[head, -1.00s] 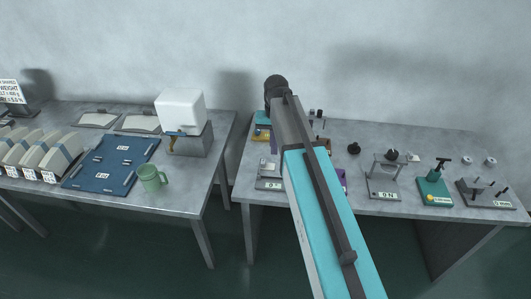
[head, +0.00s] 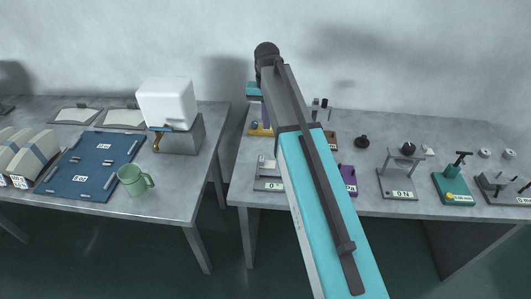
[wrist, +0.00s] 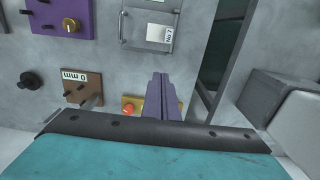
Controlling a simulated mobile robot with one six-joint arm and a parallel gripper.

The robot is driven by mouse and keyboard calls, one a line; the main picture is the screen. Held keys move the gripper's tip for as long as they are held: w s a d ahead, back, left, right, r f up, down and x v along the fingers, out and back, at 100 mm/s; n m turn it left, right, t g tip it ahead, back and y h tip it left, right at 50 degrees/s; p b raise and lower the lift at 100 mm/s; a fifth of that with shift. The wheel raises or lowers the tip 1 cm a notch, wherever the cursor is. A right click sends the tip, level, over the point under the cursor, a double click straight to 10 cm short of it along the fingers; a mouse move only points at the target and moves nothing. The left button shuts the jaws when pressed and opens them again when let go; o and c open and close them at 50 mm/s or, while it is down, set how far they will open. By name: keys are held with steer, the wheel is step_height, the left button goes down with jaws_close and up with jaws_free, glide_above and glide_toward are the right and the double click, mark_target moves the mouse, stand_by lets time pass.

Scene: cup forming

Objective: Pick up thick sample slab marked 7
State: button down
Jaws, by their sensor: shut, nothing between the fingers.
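A grey metal holder (wrist: 126,31) with a small upright tag reading No 7 (wrist: 169,35) lies at the top middle of the wrist view. A pale flat piece (wrist: 154,34) shows in it beside the tag; I cannot tell its thickness. The holder also shows in the head view (head: 267,184), partly hidden by my arm. My gripper (wrist: 163,78) has purple fingers shut together and empty, apart from the holder and on its lower side in the wrist view. Its fingers also show in the head view (head: 265,113) over the back-left part of the right table.
A yellow stand (wrist: 132,104), a brown 0 mm stand (wrist: 83,92) and a purple knobbed block (wrist: 66,18) stand near my gripper. A gap separates the tables. The left table holds a green mug (head: 133,181), a blue mat (head: 82,187) and a white block (head: 167,104).

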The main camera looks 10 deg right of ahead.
mark_target(268, 162)
steer(key=shift+w+f+b, duration=0.25)
steer(key=shift+f, duration=0.25)
steer(key=shift+w+f+b, duration=0.25)
steer(key=shift+f, duration=0.2)
steer(key=shift+f, duration=0.1)
steer(key=shift+s+f+p, duration=0.1)
steer(key=shift+f+p, duration=1.25)
steer(key=shift+f, duration=3.55)
steer(key=shift+s+a+r+p, duration=0.1)
steer(key=shift+s+a+p, duration=0.15)
steer(key=shift+s, duration=0.35)
steer(key=shift+s+a+p, duration=0.1)
steer(key=shift+s+p, duration=0.1)
steer(key=shift+s, duration=0.35)
steer(key=shift+s+a+p, duration=0.25)
steer(key=shift+s+p, duration=0.05)
steer(key=shift+s, duration=0.4)
